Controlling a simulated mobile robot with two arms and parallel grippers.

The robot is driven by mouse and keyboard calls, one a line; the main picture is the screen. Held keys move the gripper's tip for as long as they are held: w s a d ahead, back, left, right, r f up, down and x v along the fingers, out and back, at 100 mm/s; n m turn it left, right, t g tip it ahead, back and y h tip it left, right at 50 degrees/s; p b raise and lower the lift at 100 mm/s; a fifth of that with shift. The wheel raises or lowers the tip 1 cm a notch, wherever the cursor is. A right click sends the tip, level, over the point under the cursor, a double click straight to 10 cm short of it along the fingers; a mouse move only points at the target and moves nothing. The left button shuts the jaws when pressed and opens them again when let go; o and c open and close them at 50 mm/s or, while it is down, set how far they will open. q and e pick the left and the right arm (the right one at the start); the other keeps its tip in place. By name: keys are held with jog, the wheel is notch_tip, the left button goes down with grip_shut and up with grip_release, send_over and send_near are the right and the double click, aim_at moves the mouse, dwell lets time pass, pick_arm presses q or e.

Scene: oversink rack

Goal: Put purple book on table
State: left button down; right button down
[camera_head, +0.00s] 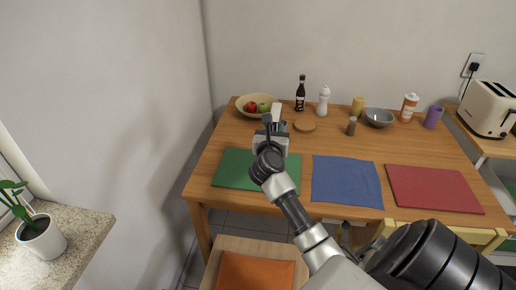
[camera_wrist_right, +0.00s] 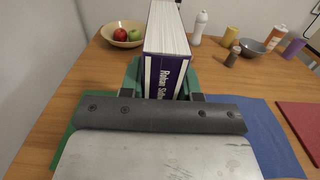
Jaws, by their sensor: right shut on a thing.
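The purple book (camera_wrist_right: 168,75) stands upright between the fingers of my right gripper (camera_wrist_right: 168,97) in the right wrist view, with its lettered spine towards the camera and its white page edges on top. In the head view only a pale upper edge of the book (camera_head: 277,112) shows beyond my right gripper (camera_head: 274,128), which is shut on it. The book is over the wooden table (camera_head: 335,139), by the far side of the green mat (camera_head: 234,168). Whether its bottom touches the table is hidden. My left gripper is not in view.
Blue (camera_head: 346,181) and red (camera_head: 433,188) mats lie empty on the right. A grey bowl (camera_head: 379,118) and purple cup (camera_head: 433,117) stand back right.

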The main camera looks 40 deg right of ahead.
jog(key=w+a+f+b, duration=0.1)
jog(key=w+f, duration=0.4)
jog(key=f, duration=0.2)
jog(key=shift+w+a+f, duration=0.15)
jog(key=shift+w+a, duration=0.05)
jog(key=shift+a, duration=0.05)
jog(key=shift+f+b, duration=0.2)
jog(key=shift+b, duration=0.1)
jog(key=c, duration=0.8)
grip_release()
jog(key=shift+r, duration=0.1)
